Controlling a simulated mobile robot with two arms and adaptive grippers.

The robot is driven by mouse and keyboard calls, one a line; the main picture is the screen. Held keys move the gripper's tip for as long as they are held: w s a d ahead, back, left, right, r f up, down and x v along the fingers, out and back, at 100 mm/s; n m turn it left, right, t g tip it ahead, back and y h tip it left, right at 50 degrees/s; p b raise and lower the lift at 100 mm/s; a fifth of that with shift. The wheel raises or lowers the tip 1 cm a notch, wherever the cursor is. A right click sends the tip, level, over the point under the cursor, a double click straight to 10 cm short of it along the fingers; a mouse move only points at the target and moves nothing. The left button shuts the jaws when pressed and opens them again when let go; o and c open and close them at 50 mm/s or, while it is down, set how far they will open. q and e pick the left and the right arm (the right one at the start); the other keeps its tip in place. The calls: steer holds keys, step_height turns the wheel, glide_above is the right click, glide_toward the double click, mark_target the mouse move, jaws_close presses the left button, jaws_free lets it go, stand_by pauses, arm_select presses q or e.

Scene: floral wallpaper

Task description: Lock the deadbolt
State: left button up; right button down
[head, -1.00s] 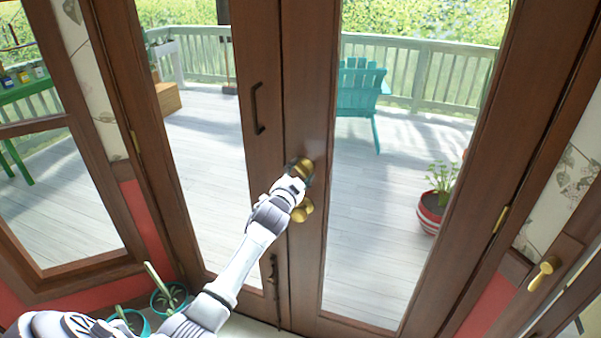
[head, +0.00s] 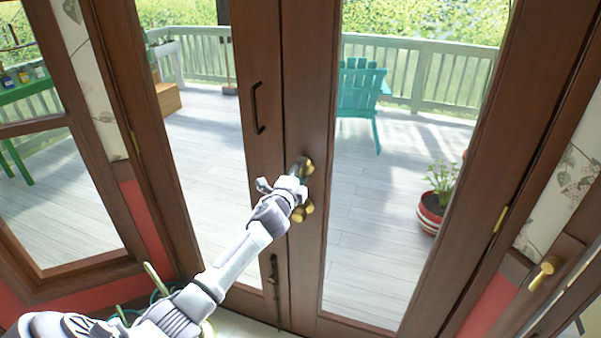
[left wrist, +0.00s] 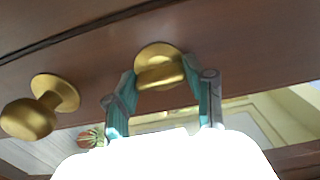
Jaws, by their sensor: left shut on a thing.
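The brass deadbolt (head: 306,165) is on the right-hand door of the wooden double doors, just above a round brass knob (head: 303,208). In the left wrist view the deadbolt (left wrist: 158,52) shows a round plate with a flat thumb-turn (left wrist: 160,76), which lies nearly level in that picture. My left gripper (head: 297,179) is at the deadbolt. In the left wrist view its teal-padded fingers (left wrist: 161,82) are shut on the thumb-turn, one at each end. The round knob (left wrist: 35,112) stands apart at the left there. The bolt itself is hidden.
A dark pull handle (head: 258,108) is on the left-hand door, with a dark slide bolt (head: 274,280) low down. Potted plants stand low at the left, partly behind my arm. A brass lever (head: 545,272) is at the far right. The deck lies behind glass.

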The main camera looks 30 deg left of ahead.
arm_select(q)
steer(key=shift+m, duration=0.4)
steer(key=o, duration=1.2)
steer(key=shift+c, duration=0.2)
steer(key=shift+s, duration=0.1)
steer(key=v, duration=1.2)
steer(key=shift+f, duration=0.1)
